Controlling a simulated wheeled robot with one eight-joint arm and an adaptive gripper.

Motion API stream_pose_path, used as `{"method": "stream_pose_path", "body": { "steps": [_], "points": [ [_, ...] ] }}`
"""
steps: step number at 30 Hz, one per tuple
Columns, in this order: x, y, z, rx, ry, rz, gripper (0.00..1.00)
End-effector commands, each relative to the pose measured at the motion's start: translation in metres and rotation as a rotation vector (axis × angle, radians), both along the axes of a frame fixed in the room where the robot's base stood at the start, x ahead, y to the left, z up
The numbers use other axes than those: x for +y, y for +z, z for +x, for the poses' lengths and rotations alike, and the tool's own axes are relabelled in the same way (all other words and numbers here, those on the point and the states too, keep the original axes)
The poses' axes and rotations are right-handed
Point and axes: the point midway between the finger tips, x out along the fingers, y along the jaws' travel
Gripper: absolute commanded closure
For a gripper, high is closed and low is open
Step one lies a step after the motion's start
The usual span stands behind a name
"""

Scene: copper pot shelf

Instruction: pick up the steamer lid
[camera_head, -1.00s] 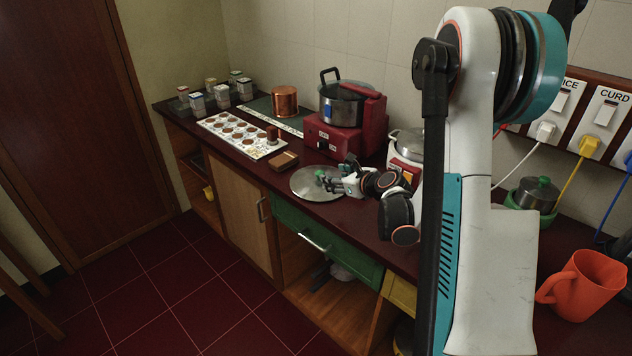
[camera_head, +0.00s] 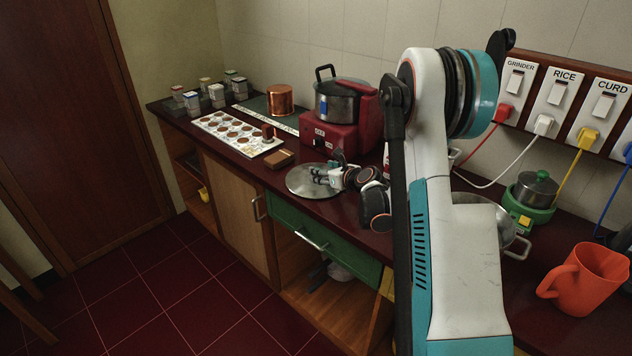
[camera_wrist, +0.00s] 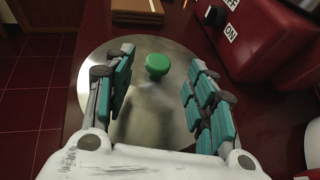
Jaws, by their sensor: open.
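The steamer lid (camera_head: 300,181) is a flat, round, shiny metal disc lying on the dark red counter near its front edge. In the wrist view the lid (camera_wrist: 150,118) has a green knob (camera_wrist: 158,65) at its middle. My gripper (camera_wrist: 155,85) is open, with its teal-padded fingers on the left and right of the knob, apart from it. In the head view my gripper (camera_head: 328,172) is over the right part of the lid and hides some of it, including the knob.
A red cooker base (camera_head: 327,136) with a steel pot (camera_head: 341,104) stands behind the lid. A small wooden block (camera_head: 280,159) and a white tray (camera_head: 237,136) with round items lie to the left. An orange jug (camera_head: 585,285) stands at the far right.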

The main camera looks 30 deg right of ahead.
Motion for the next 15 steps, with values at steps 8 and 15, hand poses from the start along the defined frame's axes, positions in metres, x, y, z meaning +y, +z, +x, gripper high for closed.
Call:
{"method": "stream_pose_path", "body": {
  "steps": [8, 15],
  "points": [
    [0.004, -0.021, 0.034, 0.000, 0.001, -0.001, 0.49],
    [0.004, -0.021, 0.040, 0.000, 0.000, -0.001, 0.49]
  ]
}}
